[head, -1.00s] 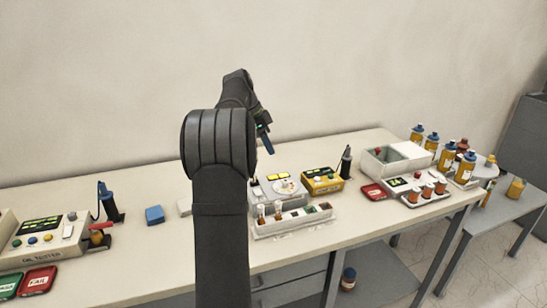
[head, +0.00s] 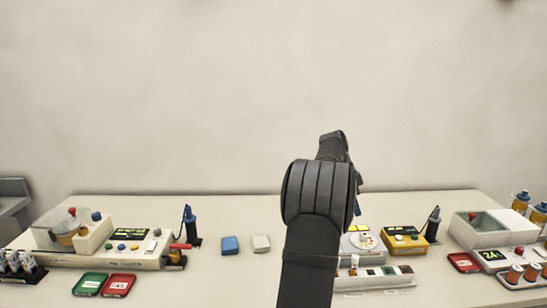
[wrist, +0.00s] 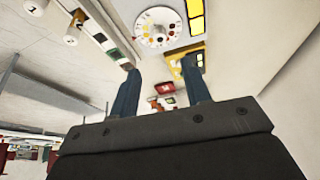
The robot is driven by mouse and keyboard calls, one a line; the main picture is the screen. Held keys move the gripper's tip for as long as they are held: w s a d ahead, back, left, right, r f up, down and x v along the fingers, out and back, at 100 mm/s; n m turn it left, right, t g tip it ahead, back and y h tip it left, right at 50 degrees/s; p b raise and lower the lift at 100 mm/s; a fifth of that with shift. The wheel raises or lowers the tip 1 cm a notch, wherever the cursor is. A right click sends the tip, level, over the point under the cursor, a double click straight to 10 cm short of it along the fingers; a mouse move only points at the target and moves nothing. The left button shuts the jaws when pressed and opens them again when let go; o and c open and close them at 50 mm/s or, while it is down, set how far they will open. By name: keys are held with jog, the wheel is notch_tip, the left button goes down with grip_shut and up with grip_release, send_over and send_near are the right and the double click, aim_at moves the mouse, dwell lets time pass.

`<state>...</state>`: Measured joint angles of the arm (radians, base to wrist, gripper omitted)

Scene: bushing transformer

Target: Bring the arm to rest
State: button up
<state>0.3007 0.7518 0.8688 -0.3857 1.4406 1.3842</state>
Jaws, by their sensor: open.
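My arm rises from the bottom of the head view, right of centre, and bends away over the bench. My gripper shows in the wrist view (wrist: 162,90), with its two blue fingers apart and nothing between them. In the head view the gripper is mostly hidden behind my own arm; only a small blue bit shows at its right side. Below and beyond the fingers, the wrist view shows the white device with a round dial (wrist: 158,27). The gripper appears above the bench, apart from it.
The bench (head: 200,290) carries an oil tester (head: 120,250) at left, green (head: 90,283) and red (head: 118,285) trays, blue (head: 230,245) and white (head: 261,243) blocks, a yellow device (head: 404,240), and a white box (head: 483,227) at right. The wall above is bare.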

aim_at(364, 234)
jog(key=x, duration=1.1)
jog(key=shift+d+f, duration=0.1)
jog(key=shift+f, duration=0.2)
jog(key=shift+r, duration=0.1)
jog(key=s+v, duration=0.1)
jog(key=v, duration=1.6)
jog(key=x, duration=1.1)
jog(key=w+x, duration=0.1)
jog(key=x, duration=0.5)
jog(key=shift+f, duration=0.3)
jog(key=shift+s+r+n+t, duration=0.15)
jog(key=shift+n+t, duration=0.25)
jog(key=shift+n, duration=0.4)
jog(key=n+t, duration=0.1)
jog(key=n, duration=0.2)
jog(key=n+t, duration=0.1)
jog(key=n, duration=0.1)
jog(key=shift+n+y, duration=0.3)
jog(key=shift+n, duration=0.1)
jog(key=v, duration=0.8)
jog(key=shift+d, duration=0.1)
